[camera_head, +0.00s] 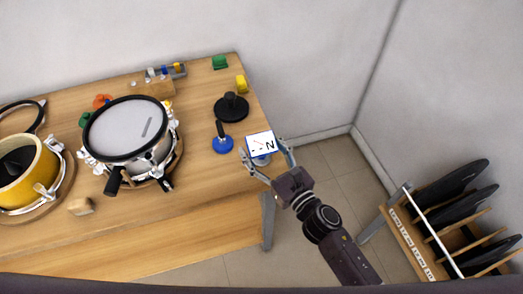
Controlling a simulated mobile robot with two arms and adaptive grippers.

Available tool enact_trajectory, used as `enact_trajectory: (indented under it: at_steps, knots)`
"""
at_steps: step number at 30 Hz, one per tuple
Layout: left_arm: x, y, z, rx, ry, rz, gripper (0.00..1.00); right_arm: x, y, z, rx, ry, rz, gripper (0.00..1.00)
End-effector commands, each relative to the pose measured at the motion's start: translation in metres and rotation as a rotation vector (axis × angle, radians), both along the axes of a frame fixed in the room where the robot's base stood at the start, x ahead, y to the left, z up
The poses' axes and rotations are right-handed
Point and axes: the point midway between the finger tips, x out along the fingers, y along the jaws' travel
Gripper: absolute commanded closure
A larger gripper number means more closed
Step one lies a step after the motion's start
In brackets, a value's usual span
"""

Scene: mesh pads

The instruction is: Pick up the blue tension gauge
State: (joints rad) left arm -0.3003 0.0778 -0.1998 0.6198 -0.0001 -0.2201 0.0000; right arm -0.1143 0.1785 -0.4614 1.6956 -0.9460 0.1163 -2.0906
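The blue tension gauge (260,145) is at the right edge of the wooden table. It has a white square face with a blue border, a needle mark and a letter N, and a round base partly hidden below the face. My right gripper (264,150) reaches in from the lower right. Its fingers are spread wide, one on each side of the gauge. I see no clear contact with the gauge. My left gripper is not in view.
A blue disc with a black handle (222,144) and a black round stand (231,107) are close left of the gauge. A snare drum (128,130) and yellow drum (25,175) fill the table's left. A rack of black discs (440,230) stands right.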

Motion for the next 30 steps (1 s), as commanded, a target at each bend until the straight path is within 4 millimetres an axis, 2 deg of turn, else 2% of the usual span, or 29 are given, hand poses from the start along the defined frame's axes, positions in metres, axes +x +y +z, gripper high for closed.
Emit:
enact_trajectory:
  at_steps: [1, 10, 22, 26, 30]
  knots:
    - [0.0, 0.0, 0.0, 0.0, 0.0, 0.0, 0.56, 0.0, 0.0, 0.0, -0.001, -0.001, 0.0, 0.49]
    - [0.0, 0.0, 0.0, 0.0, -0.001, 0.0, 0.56, 0.0, 0.0, 0.0, -0.001, -0.001, 0.0, 0.82]
    - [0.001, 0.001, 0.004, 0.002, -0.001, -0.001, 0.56, 0.001, 0.0, 0.011, 0.0, -0.007, 0.002, 0.83]
    - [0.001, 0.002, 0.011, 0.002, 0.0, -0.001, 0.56, 0.001, 0.0, 0.028, -0.002, -0.008, 0.003, 0.83]
    - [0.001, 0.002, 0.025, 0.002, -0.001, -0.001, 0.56, 0.001, 0.0, 0.06, -0.004, -0.012, 0.005, 0.83]
